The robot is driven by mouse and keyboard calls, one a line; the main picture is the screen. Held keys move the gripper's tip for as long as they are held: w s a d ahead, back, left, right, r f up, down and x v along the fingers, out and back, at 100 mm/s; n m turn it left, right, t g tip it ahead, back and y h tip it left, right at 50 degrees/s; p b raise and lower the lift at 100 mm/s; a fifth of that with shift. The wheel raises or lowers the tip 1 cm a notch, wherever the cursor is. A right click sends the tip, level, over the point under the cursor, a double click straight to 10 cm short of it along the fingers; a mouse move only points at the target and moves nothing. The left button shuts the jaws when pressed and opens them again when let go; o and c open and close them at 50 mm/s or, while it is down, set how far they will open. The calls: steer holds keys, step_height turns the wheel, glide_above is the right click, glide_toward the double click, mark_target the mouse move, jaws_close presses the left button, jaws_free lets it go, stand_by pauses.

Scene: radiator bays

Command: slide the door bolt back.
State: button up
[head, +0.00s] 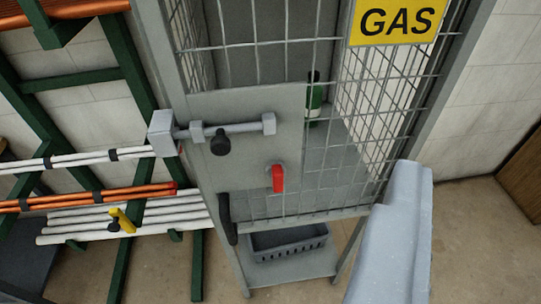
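The door bolt (240,128) is a grey bar lying across a plate on the mesh cage door (262,165). A dark round knob (220,143) hangs from its bar, nearer the left guide than the right bracket. The bar's left end reaches a grey keeper block (162,133) on the cage's left side; how deep it sits inside cannot be seen. My gripper's fingers are not in view, and nothing touches the bolt or knob.
A pale grey-blue rounded part (398,235), perhaps mine, fills the lower right. A green bottle (314,102) stands inside the cage, with a grey basket (288,240) low down. Green racks with white and orange pipes (100,198) stand at left, close to the keeper.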

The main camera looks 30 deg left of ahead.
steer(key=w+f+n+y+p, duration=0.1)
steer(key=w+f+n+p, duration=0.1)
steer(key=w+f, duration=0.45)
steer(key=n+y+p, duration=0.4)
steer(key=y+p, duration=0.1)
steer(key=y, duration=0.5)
glide_toward(221, 150)
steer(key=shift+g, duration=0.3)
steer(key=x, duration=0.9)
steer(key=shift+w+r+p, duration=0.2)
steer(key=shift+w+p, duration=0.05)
steer(key=shift+p, duration=0.15)
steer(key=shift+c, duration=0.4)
